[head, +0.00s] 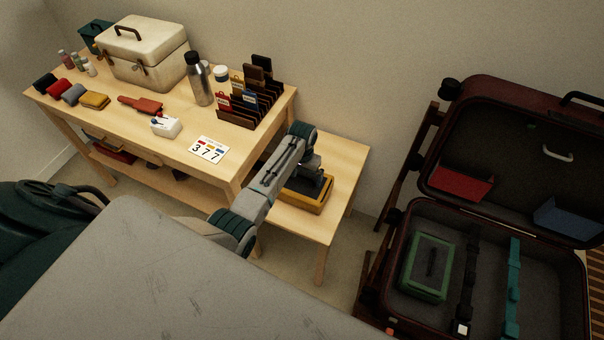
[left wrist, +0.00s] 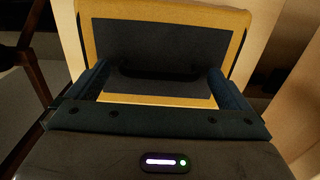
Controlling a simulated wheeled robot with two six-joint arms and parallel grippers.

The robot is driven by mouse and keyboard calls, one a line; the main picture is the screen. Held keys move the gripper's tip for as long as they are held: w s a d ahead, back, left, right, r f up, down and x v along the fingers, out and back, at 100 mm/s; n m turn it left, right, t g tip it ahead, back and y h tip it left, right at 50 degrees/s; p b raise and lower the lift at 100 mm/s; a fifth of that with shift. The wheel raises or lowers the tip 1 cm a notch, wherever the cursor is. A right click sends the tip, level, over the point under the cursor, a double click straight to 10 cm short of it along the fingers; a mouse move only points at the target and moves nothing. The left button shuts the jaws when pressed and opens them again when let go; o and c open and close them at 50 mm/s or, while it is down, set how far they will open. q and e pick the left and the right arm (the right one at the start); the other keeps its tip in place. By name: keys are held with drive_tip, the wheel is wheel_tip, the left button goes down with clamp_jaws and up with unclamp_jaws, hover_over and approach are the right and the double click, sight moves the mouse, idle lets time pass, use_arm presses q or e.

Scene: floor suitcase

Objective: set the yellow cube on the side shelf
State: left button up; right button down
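The yellow cube (head: 309,205) is a flat box-like case with a yellow rim and a dark grey top. It rests on the low wooden side shelf (head: 343,158). My left gripper (head: 310,183) is over its top and hides part of it. In the left wrist view the yellow cube (left wrist: 208,45) fills the space ahead of my left gripper (left wrist: 160,85). The fingers are wide apart, with a dark handle (left wrist: 160,69) on the cube's top between them. I cannot tell whether they touch it. My right gripper is out of view.
An open suitcase (head: 376,290) at the right holds a green case (head: 427,266) and straps. The taller table (head: 175,155) at the left carries a cream box (head: 145,55), a steel bottle (head: 199,82) and a card rack (head: 240,118). Bare shelf shows behind the cube.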

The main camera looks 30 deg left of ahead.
use_arm(q)
wheel_tip(320, 180, up, 12)
idle(0.6)
drive_tip(key=shift+r, duration=0.1)
